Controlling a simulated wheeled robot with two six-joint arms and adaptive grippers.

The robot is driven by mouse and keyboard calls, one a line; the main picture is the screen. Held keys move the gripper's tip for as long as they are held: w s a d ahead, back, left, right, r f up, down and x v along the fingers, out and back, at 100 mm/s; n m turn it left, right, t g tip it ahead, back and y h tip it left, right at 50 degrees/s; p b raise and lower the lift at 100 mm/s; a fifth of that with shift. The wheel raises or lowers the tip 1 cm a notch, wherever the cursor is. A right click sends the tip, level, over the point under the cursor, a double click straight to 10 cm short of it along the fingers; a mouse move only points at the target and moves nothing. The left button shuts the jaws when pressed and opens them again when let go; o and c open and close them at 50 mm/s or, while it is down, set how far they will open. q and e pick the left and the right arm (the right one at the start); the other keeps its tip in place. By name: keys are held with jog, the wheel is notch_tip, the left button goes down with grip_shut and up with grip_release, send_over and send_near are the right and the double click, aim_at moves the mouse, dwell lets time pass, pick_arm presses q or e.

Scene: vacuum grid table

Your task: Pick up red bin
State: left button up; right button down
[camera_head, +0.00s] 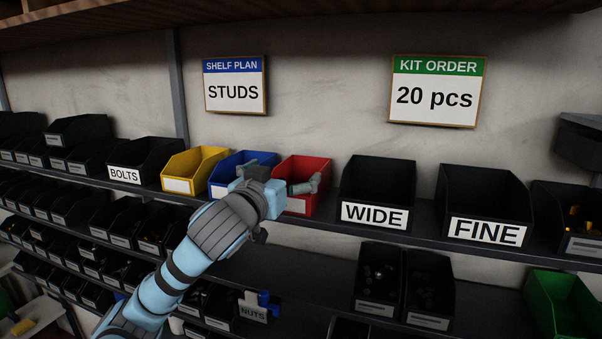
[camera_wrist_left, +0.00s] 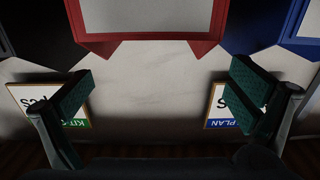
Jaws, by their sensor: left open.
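The red bin (camera_head: 311,167) stands on the upper shelf between the blue bin and a black WIDE bin. My left gripper (camera_head: 283,177) is in front of the blue and red bins, its fingers spread and empty. One finger overlaps the blue bin, the other the red bin's front. My right gripper is not in view.
The blue bin (camera_head: 222,169) and yellow bin (camera_head: 194,164) stand left of the red bin. The black WIDE bin (camera_head: 377,186) and FINE bin (camera_head: 483,204) stand right. A STUDS sign (camera_head: 235,92) and a 20 pcs sign (camera_head: 434,98) hang on the wall above.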

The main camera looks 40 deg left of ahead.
pick_arm(q)
jog(key=x, duration=0.1)
jog(key=p+x, duration=0.1)
jog(key=x, duration=0.1)
jog(key=p+x, duration=0.1)
jog(key=x, duration=0.1)
jog(key=shift+w+d+f, duration=0.15)
jog(key=shift+w+d, duration=0.15)
jog(key=shift+w, duration=0.1)
jog(key=shift+a+f, duration=0.1)
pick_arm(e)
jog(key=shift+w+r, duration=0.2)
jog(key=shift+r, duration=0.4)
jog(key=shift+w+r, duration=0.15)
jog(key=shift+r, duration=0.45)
pick_arm(q)
jog(key=shift+c, duration=0.4)
jog(key=shift+f, duration=0.1)
jog(key=c, duration=1.4)
